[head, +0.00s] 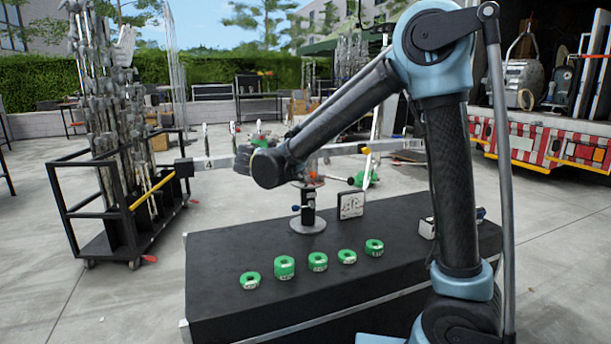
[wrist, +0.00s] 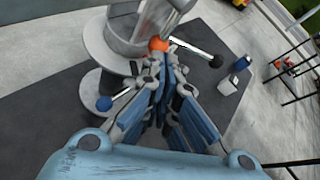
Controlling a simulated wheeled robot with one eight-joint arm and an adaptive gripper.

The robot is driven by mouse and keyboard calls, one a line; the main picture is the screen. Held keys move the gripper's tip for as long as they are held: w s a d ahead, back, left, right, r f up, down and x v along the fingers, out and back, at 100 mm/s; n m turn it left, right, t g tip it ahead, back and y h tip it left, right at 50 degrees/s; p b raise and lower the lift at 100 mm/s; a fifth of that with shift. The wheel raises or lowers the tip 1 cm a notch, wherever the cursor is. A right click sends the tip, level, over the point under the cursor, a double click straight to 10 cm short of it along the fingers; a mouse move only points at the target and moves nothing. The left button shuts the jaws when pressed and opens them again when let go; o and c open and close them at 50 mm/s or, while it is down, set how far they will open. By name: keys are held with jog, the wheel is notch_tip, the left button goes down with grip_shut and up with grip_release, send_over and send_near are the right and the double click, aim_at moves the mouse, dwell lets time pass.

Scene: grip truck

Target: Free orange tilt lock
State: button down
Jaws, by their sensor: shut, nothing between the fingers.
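The orange tilt lock (wrist: 158,44) is a small round orange knob at the top centre of the wrist view. It shows as a small orange spot on the stand head in the head view (head: 313,176). My gripper (wrist: 163,58) is shut and empty, its fingertips right at the orange knob; I cannot tell whether they touch it. A silver lever (wrist: 192,49) with a black end runs right from beside the knob. The grey metal stand (head: 308,211) stands upright on the black table, with a blue knob (wrist: 103,103) lower on its post.
Several green tape rolls (head: 318,262) lie along the front of the black table (head: 222,300). A white-faced box (head: 351,205) stands right of the stand. A long silver bar (head: 345,149) crosses above the table. A cart of stands (head: 120,225) is at left.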

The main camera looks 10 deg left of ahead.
jog(key=a+f+v, duration=0.1)
jog(key=f+v, duration=0.1)
jog(key=v, duration=0.7)
jog(key=w+d+f+m+g, duration=0.15)
jog(key=d+m+g, duration=0.4)
jog(key=d, duration=1.15)
jog(key=d+f+m+g, duration=0.2)
jog(key=d+m, duration=0.7)
jog(key=d, duration=0.7)
jog(key=s+d+f+m+g+y, duration=0.2)
jog(key=s+d+f+m, duration=0.4)
jog(key=s+d+m, duration=0.4)
jog(key=s+d+f+m+y, duration=0.3)
jog(key=s+d+f+m, duration=0.1)
jog(key=s+f+m, duration=0.4)
jog(key=shift+s+f+m+y, duration=0.25)
jog(key=shift+s+m+y, duration=0.05)
jog(key=shift+m, duration=0.35)
